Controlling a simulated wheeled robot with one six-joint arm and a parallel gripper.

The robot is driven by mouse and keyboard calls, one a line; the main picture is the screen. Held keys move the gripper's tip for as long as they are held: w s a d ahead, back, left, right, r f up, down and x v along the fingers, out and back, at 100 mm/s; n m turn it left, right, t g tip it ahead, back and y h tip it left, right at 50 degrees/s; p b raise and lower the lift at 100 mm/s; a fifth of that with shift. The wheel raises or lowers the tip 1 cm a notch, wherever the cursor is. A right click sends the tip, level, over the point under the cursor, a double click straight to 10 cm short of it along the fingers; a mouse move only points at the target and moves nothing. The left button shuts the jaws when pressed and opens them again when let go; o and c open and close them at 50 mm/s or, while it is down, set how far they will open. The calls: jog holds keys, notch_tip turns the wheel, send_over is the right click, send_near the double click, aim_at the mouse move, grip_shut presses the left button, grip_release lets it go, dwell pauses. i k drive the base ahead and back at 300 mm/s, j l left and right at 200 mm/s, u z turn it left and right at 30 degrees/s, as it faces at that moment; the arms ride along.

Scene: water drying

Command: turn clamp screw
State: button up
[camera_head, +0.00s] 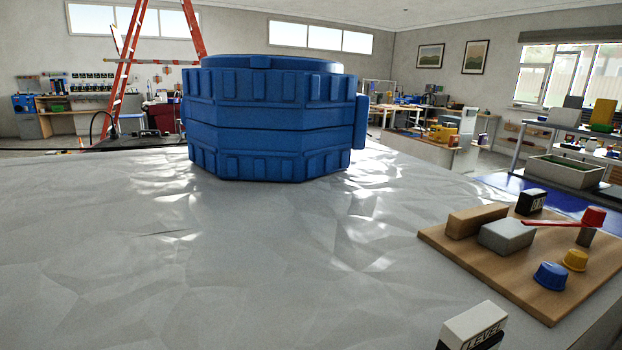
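A wooden board (540,265) lies at the right on the pale grey surface. On it stand a blue ribbed knob (551,276), a yellow knob (575,260) and a red knob (593,216) above a grey post. A thin red bar (552,223) reaches left from near the red knob over a grey block (507,237). A wooden block (477,221) lies beside the grey block. I cannot tell which of these parts, if any, is the clamp screw. My gripper is not in view.
A large blue ribbed tank (270,118) stands on the grey surface (250,260) at centre back. A box marked LEVEL (475,325) is at the bottom right. The surface's front and left are clear.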

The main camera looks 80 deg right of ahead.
aim_at(551, 275)
jog(key=z, duration=3.4)
